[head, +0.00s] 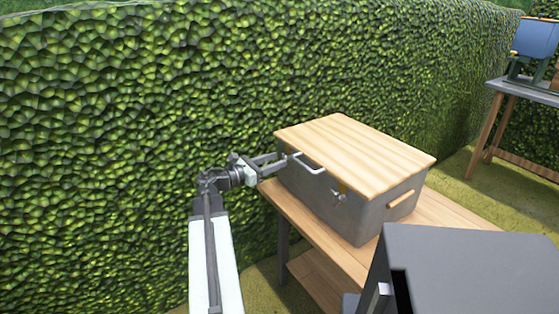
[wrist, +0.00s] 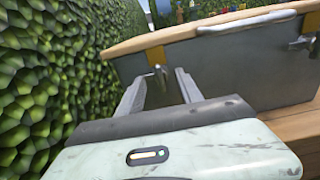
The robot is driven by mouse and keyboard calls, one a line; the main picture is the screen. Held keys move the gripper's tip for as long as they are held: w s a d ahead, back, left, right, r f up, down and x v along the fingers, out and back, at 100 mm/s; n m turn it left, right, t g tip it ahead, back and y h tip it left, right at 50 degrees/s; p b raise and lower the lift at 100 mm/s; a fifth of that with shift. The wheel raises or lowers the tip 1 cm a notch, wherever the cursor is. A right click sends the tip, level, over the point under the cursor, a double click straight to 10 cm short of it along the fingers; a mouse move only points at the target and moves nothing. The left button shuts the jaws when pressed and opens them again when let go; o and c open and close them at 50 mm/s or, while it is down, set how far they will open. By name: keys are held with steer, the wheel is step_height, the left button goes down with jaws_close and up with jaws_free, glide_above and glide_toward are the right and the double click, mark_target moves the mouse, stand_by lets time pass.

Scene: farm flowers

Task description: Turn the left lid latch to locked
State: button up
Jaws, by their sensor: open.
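A grey box (head: 330,204) with a pale wooden lid (head: 355,150) stands on a wooden table. In the wrist view, the left lid latch (wrist: 161,73) is a small metal lever below a yellow plate (wrist: 155,55) on the box front. It appears to point downward. My gripper (wrist: 160,84) is open, with one finger on each side of the latch in that picture; I cannot tell whether either touches it. In the head view my gripper (head: 284,160) is at the left part of the box front and hides the left latch.
A white bar handle (head: 310,164) sticks out at the middle of the lid's front edge. The right latch (head: 339,196) lies to its right. A dark grey block (head: 470,265) is in the foreground. A tall hedge (head: 120,120) runs behind my arm.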

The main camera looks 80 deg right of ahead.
steer(key=shift+x, duration=1.05)
jaws_close()
